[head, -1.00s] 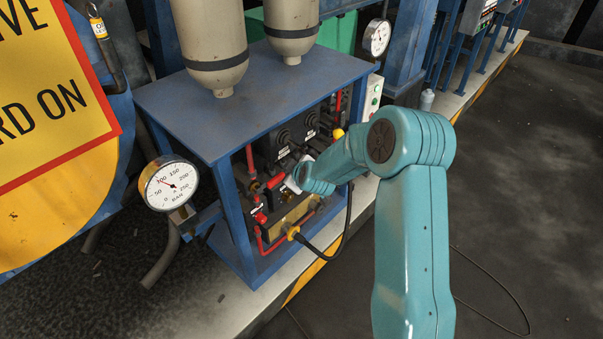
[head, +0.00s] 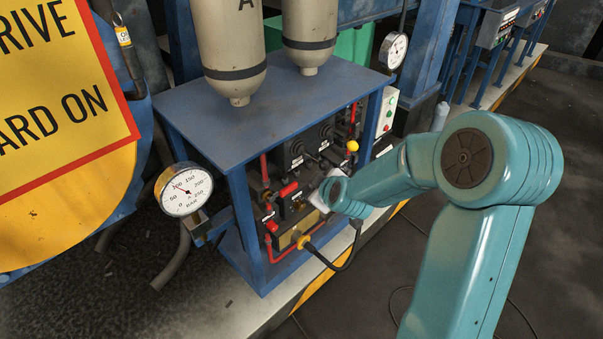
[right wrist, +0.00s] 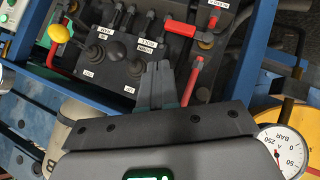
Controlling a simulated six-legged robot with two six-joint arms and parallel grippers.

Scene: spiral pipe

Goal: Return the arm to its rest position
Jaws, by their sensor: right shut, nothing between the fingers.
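My right arm (head: 455,235) comes in from the lower right in the head view, bent at the elbow, with its forearm reaching toward the blue frame. Its gripper fingers cannot be made out there. In the right wrist view my right gripper (right wrist: 157,82) is shut and empty, its fingertips in front of the black valve panel (right wrist: 118,70). Whether they touch the panel cannot be told. My left gripper is not in view.
The blue frame (head: 190,110) holds tanks (head: 228,45) on top, and red-handled valves (head: 288,190) and a yellow knob (head: 352,146) below. A pressure gauge (head: 185,190) sticks out at the left. Open dark floor (head: 520,200) lies right of the frame.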

